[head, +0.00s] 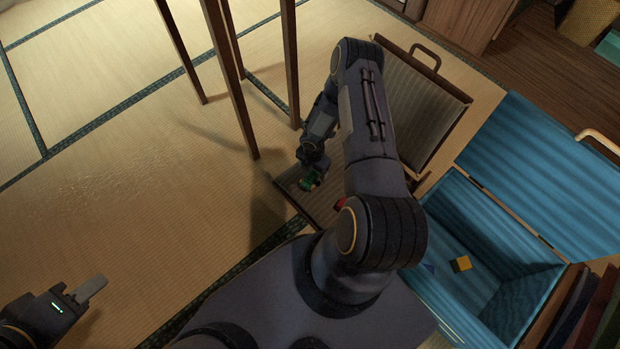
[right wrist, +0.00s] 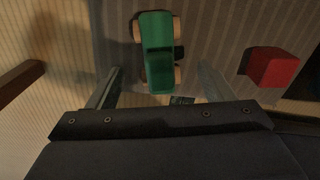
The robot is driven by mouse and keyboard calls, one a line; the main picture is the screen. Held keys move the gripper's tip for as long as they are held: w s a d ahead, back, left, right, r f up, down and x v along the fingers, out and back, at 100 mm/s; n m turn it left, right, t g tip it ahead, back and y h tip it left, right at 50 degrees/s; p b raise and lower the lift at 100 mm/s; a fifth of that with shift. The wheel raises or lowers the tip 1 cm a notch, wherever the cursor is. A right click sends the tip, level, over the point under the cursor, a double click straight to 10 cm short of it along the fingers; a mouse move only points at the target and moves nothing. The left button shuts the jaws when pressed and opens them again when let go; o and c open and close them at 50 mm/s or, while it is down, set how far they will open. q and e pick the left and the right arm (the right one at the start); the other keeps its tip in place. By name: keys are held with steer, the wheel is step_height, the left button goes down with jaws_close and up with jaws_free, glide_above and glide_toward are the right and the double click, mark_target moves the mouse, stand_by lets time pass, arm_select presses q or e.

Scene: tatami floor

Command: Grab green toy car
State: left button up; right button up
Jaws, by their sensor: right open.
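The green toy car (right wrist: 156,47) has pale wheels and lies in the open brown case (head: 311,201). In the head view the car (head: 307,183) shows just below my right gripper (head: 311,166). In the right wrist view my right gripper (right wrist: 160,84) is open, with one finger on each side of the car's near end. I cannot tell whether the fingers touch it. My left gripper (head: 92,292) is at the lower left over the floor, away from the car. Its jaw opening cannot be made out.
A red block (right wrist: 271,67) lies right of the car. The case's ribbed lid (head: 425,105) stands open behind. A blue open box (head: 480,215) holds a yellow block (head: 461,264). Dark wooden legs (head: 232,80) stand behind left. Tatami at left is clear.

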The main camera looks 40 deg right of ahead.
mark_target(312, 173)
step_height(312, 173, down, 5)
steer(key=shift+a+b, duration=0.1)
steer(key=shift+b, duration=1.05)
steer(key=shift+r, duration=0.1)
steer(key=c, duration=1.1)
steer(key=shift+r, duration=0.1)
